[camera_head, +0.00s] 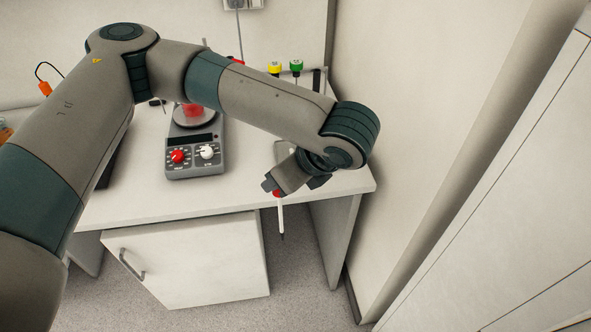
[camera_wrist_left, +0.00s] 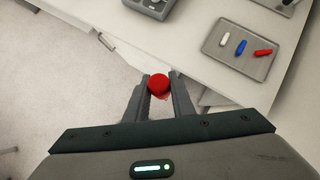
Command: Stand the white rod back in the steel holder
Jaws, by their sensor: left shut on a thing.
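The white rod (camera_head: 281,217) hangs nearly upright below my left gripper (camera_head: 277,188), with a red top and a dark lower tip. My left gripper is shut on it near the red top (camera_wrist_left: 159,84). The rod hangs just off the table's front edge. Yellow (camera_head: 275,68) and green (camera_head: 296,66) tops stand at the back of the table. My forearm hides what is below them, so I cannot make out the steel holder clearly. My right gripper is not in view.
A hotplate stirrer (camera_head: 195,164) with a red vessel on it stands mid-table. A tray (camera_wrist_left: 221,56) with white, blue and red small bars lies near the table's right end. A cabinet (camera_head: 190,262) is under the table. A wall rises at the right.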

